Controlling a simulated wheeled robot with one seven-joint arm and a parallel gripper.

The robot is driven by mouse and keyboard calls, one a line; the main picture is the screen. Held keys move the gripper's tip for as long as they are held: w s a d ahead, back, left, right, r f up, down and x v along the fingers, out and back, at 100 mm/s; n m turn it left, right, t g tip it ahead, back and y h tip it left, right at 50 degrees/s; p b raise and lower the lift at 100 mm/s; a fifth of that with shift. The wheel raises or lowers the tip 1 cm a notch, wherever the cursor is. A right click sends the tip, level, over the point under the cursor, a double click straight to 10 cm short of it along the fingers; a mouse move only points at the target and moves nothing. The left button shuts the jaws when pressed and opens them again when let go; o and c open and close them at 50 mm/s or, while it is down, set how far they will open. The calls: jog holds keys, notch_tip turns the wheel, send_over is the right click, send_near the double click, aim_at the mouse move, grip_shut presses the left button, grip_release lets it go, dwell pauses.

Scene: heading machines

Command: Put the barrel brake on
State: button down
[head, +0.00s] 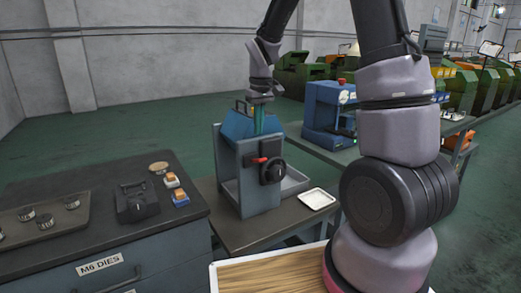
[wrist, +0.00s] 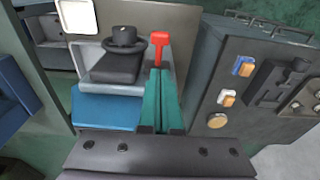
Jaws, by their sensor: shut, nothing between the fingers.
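A red-handled lever (head: 258,160), which looks like the barrel brake, sits on the side of a blue and grey machine (head: 258,205) beside a black round knob (head: 272,172). In the wrist view the red lever (wrist: 159,42) shows just beyond my fingertips, with the black knob (wrist: 124,38) to its left. My gripper (head: 258,130) points down by the machine's blue top, above the lever. Its green fingers also show in the wrist view (wrist: 159,72), shut together with nothing between them. I cannot tell whether they touch the lever.
A dark cabinet (head: 140,245) with a black device (head: 136,202), small orange and blue blocks and a round disc stands left of the machine. A white tray (head: 317,199) lies to its right. Another blue machine (head: 328,110) stands behind. The green floor at back left is clear.

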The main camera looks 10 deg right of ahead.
send_over(257, 161)
jog(key=w+d, duration=0.1)
notch_tip(257, 161, down, 6)
jog(key=shift+w+d+f, duration=0.1)
jog(key=shift+s+d+f, duration=0.1)
jog(key=shift+s+f, duration=0.15)
jog(key=shift+f, duration=0.45)
jog(key=shift+f, duration=0.1)
